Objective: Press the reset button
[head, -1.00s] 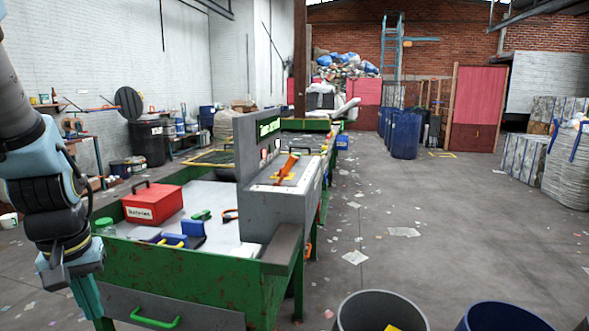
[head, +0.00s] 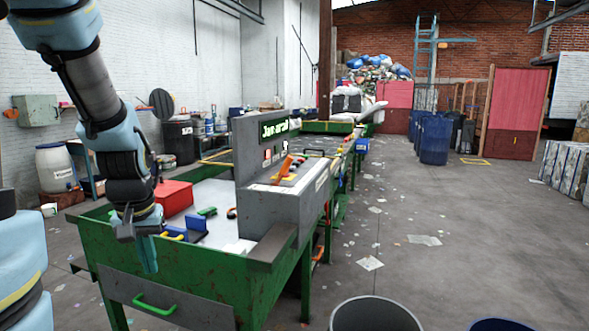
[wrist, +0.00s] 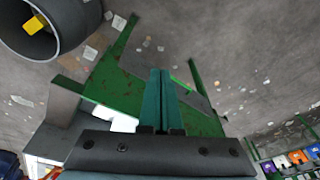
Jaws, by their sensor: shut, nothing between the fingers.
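The grey control console (head: 282,212) stands at the near end of the green sorting belt. Its upright panel (head: 247,150) carries a lit green display (head: 274,129). Small red and pale marks show below the display, too small to tell which is the reset button. An orange lever (head: 284,167) stands on the console's top. My gripper (head: 147,258) points down in front of the belt's near green wall, left of the console and apart from it. In the wrist view, its two green fingers (wrist: 159,100) are closed together with nothing between them.
A red box (head: 173,197) and blue objects (head: 186,228) lie on the belt table behind my gripper. A green drawer handle (head: 153,305) sticks out in front. Grey bin (head: 375,316) and dark blue bin (head: 495,325) stand at the lower right. The floor right of the belt is open.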

